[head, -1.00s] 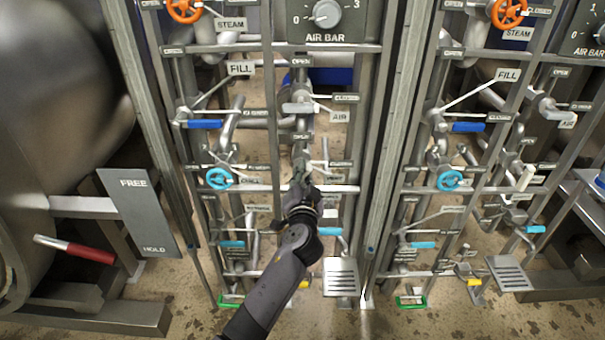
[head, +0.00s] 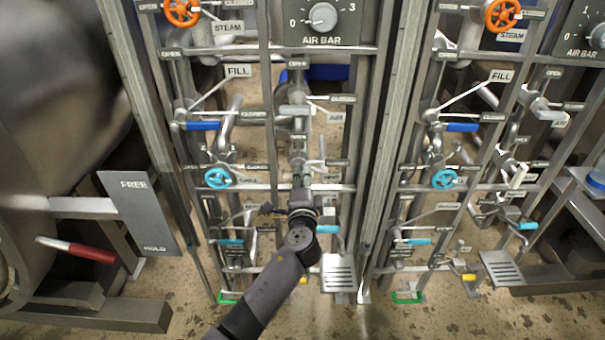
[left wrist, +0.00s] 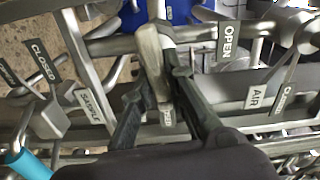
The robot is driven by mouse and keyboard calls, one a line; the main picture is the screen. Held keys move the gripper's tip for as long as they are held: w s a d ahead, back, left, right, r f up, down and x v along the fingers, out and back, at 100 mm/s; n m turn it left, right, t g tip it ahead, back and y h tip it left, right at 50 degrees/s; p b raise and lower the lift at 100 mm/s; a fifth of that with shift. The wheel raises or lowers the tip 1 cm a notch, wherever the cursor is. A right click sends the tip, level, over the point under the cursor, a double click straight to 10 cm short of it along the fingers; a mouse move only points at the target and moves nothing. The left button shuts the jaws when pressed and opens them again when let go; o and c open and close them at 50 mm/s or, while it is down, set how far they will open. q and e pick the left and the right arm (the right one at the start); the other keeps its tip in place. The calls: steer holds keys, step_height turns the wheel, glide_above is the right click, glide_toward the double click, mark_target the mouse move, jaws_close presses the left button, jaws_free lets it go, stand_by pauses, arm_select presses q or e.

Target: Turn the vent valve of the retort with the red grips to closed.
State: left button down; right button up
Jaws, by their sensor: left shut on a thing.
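My left gripper (head: 300,183) reaches up to the middle valve column of the left pipe panel. In the left wrist view its two dark fingers (left wrist: 158,100) are shut on a pale, worn valve lever (left wrist: 154,62), one finger on each side. An OPEN label (left wrist: 228,42) is to the right of the lever. A small label, apparently CLOSED (left wrist: 167,117), shows between the fingers. I cannot read a vent label; the hand hides part of this valve in the head view. A red grip (head: 92,252) shows on a lever at the left retort. My right gripper is not in view.
Close around the hand are a light-blue handwheel (head: 218,178), a blue fill lever (head: 202,126) and the AIR label (left wrist: 257,96) with its pipework. Steel uprights flank the column. A similar panel with another light-blue handwheel (head: 445,179) stands to the right.

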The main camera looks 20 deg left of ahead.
arm_select(q)
steer(key=shift+f+m, duration=0.1)
steer(key=shift+m, duration=0.6)
steer(key=c, duration=1.6)
jaws_free()
steer(key=v, duration=1.2)
